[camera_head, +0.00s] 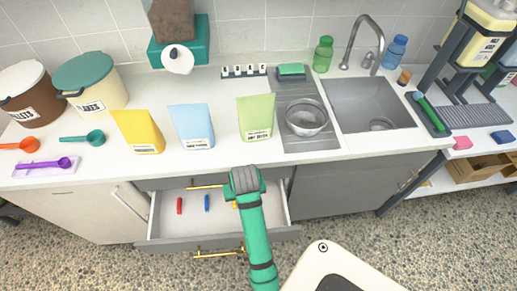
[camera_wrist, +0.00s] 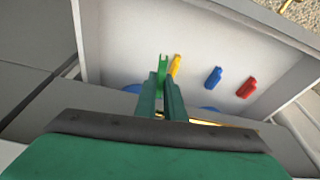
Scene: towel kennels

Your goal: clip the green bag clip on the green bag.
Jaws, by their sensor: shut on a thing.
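The green bag (camera_head: 257,118) stands upright on the counter, rightmost of three bags, with a white label low on its front. My gripper (camera_head: 244,180) is in front of the counter, above the open drawer and below the green bag. In the wrist view my gripper (camera_wrist: 161,88) is shut on the green bag clip (camera_wrist: 162,66), whose forked end sticks out beyond the fingertips. The clip is hidden behind my gripper in the head view. The clip is apart from the bag.
The open drawer (camera_head: 155,219) holds a red clip (camera_head: 179,205), a blue clip (camera_head: 207,203) and a yellow clip (camera_wrist: 175,66). A blue bag (camera_head: 191,127) and a yellow bag (camera_head: 137,131) stand left of the green bag. A metal bowl (camera_head: 306,117) is at its right.

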